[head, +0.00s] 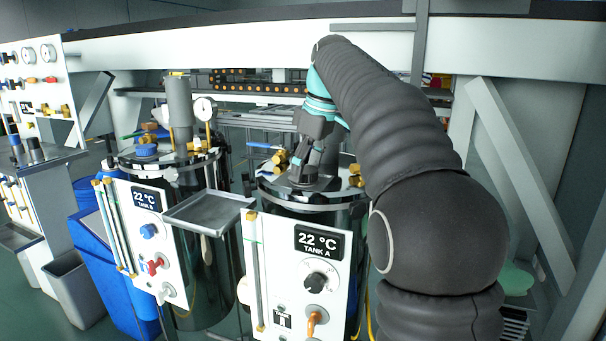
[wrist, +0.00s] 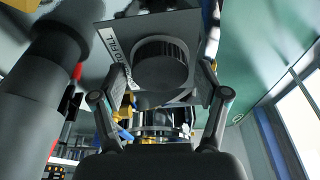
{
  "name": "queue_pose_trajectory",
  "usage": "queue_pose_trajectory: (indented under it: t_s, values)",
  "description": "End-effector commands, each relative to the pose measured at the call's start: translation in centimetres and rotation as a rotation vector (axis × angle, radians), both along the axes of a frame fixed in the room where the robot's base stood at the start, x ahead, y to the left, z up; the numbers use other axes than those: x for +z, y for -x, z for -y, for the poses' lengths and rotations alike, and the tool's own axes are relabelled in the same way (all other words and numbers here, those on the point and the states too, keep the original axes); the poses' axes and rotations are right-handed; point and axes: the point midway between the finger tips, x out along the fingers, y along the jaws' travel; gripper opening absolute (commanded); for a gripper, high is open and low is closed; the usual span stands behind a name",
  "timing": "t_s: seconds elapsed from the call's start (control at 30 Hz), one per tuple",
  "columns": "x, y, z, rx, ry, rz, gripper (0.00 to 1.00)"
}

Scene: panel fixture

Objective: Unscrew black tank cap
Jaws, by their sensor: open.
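The black tank cap (wrist: 160,66), round with a ribbed edge, shows in the wrist view on a grey plate with lettering that partly reads "TO FILL" (wrist: 117,50). My gripper (wrist: 160,88) is open, with one finger on each side of the cap. I cannot tell whether either finger touches it. In the head view my gripper (head: 301,166) points down just above the lid of Tank A (head: 330,192).
Brass fittings (head: 356,176) stand on the lid close to my gripper. A metal tray (head: 208,210) juts out between the tanks. Tank B (head: 146,200) with a blue cap (head: 146,150) and a gauge (head: 205,108) stands at left. A white beam (head: 250,45) runs behind and above.

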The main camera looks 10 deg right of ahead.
Motion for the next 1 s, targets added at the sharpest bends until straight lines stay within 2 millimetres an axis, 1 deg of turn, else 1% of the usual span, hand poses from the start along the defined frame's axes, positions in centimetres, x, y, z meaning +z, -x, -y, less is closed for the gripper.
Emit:
queue_pose_trajectory:
  t_s: [0.1, 0.37, 0.53, 0.63, 0.77, 1.0]
  values:
    - [0.06, 0.11, -0.09, -0.111, 0.001, 0.001, 0.74]
    - [0.01, 0.10, -0.07, -0.236, 0.001, 0.000, 0.74]
    - [0.07, 0.14, -0.16, -0.397, 0.001, 0.001, 0.74]
    - [0.03, 0.10, -0.17, -0.463, 0.001, 0.000, 0.74]
    - [0.01, 0.09, -0.13, -0.505, 0.001, 0.000, 0.74]
    - [0.02, 0.10, -0.26, -0.707, 0.001, 0.000, 0.74]
